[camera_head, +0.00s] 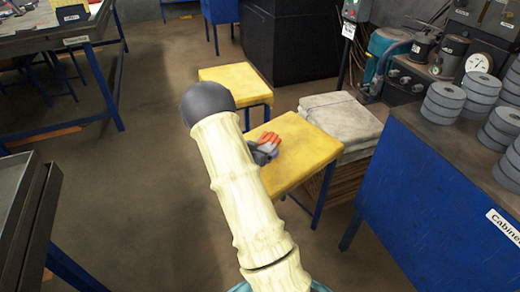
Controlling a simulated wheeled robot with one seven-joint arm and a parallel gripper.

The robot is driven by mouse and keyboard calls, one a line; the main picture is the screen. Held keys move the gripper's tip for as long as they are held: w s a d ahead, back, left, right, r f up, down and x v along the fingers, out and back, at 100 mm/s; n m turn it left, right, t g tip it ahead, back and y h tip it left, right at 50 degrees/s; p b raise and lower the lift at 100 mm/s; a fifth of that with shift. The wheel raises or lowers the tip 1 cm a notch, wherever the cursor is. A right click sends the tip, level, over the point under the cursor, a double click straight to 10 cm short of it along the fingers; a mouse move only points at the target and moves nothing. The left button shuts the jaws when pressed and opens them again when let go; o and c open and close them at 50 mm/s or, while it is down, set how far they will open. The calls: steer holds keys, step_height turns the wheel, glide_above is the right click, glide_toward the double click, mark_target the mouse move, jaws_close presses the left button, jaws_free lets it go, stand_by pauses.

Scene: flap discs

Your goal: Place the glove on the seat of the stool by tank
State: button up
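A small glove (270,139) with orange-red and pale grey parts lies on or just above the seat of the nearer yellow stool (309,150). My cream arm crosses in front of its left side. A dark grey piece beside the glove, at the arm's edge, may be part of my gripper (259,157); the rest is hidden behind the arm. I cannot tell whether it is open, shut or touching the glove. A second yellow stool (238,80) stands farther back, its seat bare where visible. A teal rounded body (382,47), possibly the tank, stands at the back right.
A stack of grey folded sheets (341,114) stands close to the nearer stool's right. A blue cabinet (412,197) with stacked grey discs (442,102) fills the right. A black box (290,45) stands behind. Tables stand at left; the floor (150,140) between is clear.

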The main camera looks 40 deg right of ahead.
steer(key=shift+r, duration=0.1)
steer(key=shift+s+a+r, duration=0.1)
steer(key=shift+a, duration=0.1)
steer(key=p+v, duration=0.2)
steer(key=v, duration=0.9)
steer(key=shift+s+a+r, duration=0.1)
steer(key=shift+s+a, duration=0.1)
